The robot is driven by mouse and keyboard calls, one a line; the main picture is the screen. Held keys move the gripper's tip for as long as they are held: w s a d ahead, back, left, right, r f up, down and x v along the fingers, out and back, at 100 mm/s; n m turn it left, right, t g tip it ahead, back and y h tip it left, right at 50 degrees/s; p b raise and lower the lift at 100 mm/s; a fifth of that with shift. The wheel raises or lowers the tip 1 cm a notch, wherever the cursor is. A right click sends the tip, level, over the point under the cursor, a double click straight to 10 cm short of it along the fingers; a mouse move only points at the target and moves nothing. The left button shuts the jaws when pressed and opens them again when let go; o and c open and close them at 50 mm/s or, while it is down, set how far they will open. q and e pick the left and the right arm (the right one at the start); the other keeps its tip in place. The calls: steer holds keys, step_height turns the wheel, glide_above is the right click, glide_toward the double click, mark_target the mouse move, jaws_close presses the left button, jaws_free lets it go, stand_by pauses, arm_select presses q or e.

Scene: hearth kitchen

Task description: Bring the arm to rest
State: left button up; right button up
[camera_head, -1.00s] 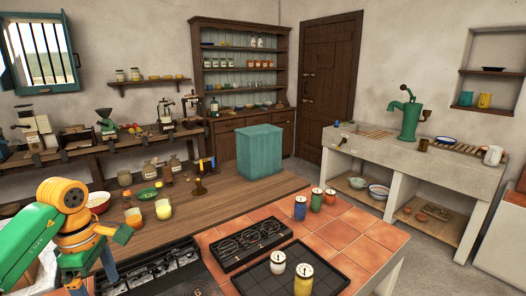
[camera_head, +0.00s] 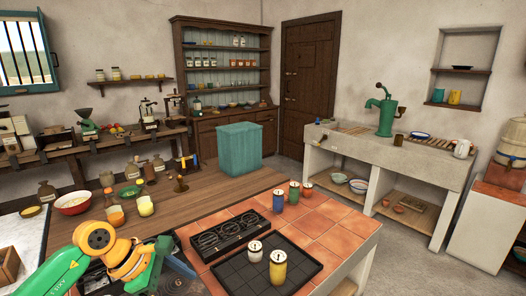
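My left arm comes in from the lower left, with a green forearm and an orange wrist. My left gripper (camera_head: 150,266) is low over the stove end of the counter, pointing down. Its dark fingers are partly hidden by the wrist, so I cannot tell whether it is open or shut. No held object shows. My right arm and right gripper are not in view.
Near the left wrist are a red-rimmed bowl (camera_head: 73,203), an orange jar (camera_head: 115,215) and a yellow jar (camera_head: 145,206). A black tray (camera_head: 228,277) holds white and yellow canisters. A teal box (camera_head: 239,149) stands behind the wooden counter (camera_head: 190,205).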

arm_select(q)
steer(key=d+r+n+t+h, duration=0.15)
steer(key=d+h, duration=0.35)
steer(key=d, duration=0.6)
steer(key=d+r+n+t+h, duration=0.5)
steer(key=r+n+t+h, duration=0.2)
steer(key=r+n, duration=0.4)
steer(key=a+f+n+t+y, duration=0.2)
steer(key=a+f+n+y, duration=0.6)
steer(key=n, duration=0.7)
steer(key=a+f+n+t+y, duration=0.3)
steer(key=a+f+n+y, duration=0.4)
steer(key=n+y, duration=0.5)
steer(key=s+a+f+n+g+h, duration=0.1)
steer(key=s+f+n+g, duration=0.6)
steer(key=s, duration=0.4)
steer(key=s+f+n+g+h, duration=0.1)
steer(key=s+f+n+g, duration=0.4)
steer(key=s+f, duration=0.5)
step_height(320, 180, down, 18)
steer(key=s+m+g+b, duration=0.1)
steer(key=s+g+b, duration=0.1)
steer(key=s+b, duration=0.15)
steer(key=s+a+f+g+b, duration=0.1)
steer(key=s+f+b, duration=0.3)
steer(key=s+f, duration=0.8)
step_height(320, 180, down, 4)
steer(key=shift+a+r+b, duration=0.1)
steer(key=shift+a+b, duration=0.25)
steer(key=shift+a, duration=0.3)
